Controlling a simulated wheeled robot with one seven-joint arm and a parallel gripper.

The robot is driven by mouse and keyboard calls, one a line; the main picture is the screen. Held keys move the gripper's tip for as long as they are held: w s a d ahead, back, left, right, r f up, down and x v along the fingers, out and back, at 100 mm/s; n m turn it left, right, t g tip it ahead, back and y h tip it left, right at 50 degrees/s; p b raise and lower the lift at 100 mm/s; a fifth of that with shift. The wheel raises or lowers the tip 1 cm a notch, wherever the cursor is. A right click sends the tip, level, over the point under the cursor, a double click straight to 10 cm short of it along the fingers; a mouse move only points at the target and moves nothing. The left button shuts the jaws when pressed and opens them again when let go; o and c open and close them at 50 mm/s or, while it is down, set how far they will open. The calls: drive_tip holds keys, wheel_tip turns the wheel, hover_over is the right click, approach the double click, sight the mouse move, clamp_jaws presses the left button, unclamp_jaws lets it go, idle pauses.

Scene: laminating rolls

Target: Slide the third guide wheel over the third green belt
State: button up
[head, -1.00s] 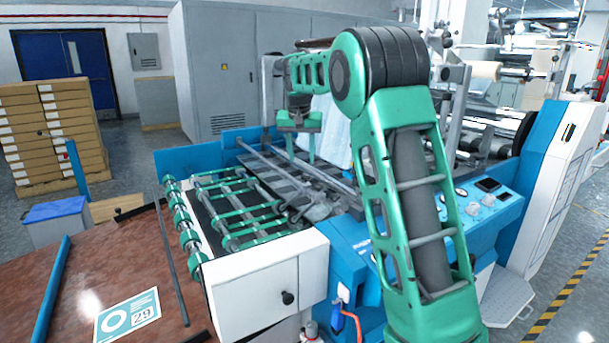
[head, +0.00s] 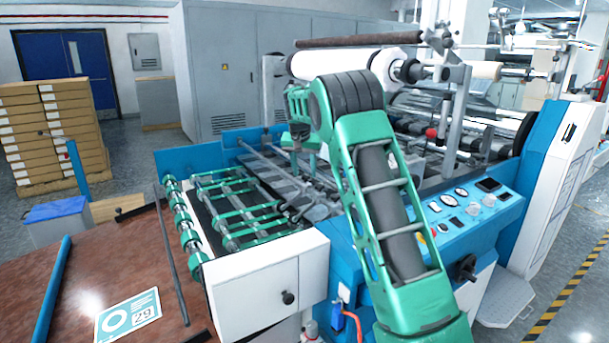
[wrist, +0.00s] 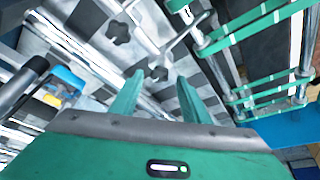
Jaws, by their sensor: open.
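Green belts (head: 222,182) run in several strips over the open bed at the front of the machine, around rollers at its left edge. They also show at the upper right of the wrist view (wrist: 262,25). My gripper (wrist: 155,95) is open and empty, its two green fingers spread above the slatted bed. In the wrist view, dark star-shaped knobs (wrist: 119,32) on a bar lie beyond the fingertips. Guide wheels are too small to tell apart one by one. In the head view the gripper (head: 306,170) hangs behind the belts, its fingertips partly hidden.
A metal bar (head: 262,160) crosses the bed near my gripper. The control panel (head: 465,210) is to the right of my arm. A white roll (head: 345,62) is mounted behind. The brown table (head: 90,270) at the left front holds a blue rod (head: 52,290).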

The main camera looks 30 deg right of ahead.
drive_tip(key=shift+w+d+f, duration=0.15)
drive_tip(key=shift+w+f, duration=0.05)
drive_tip(key=shift+f, duration=0.4)
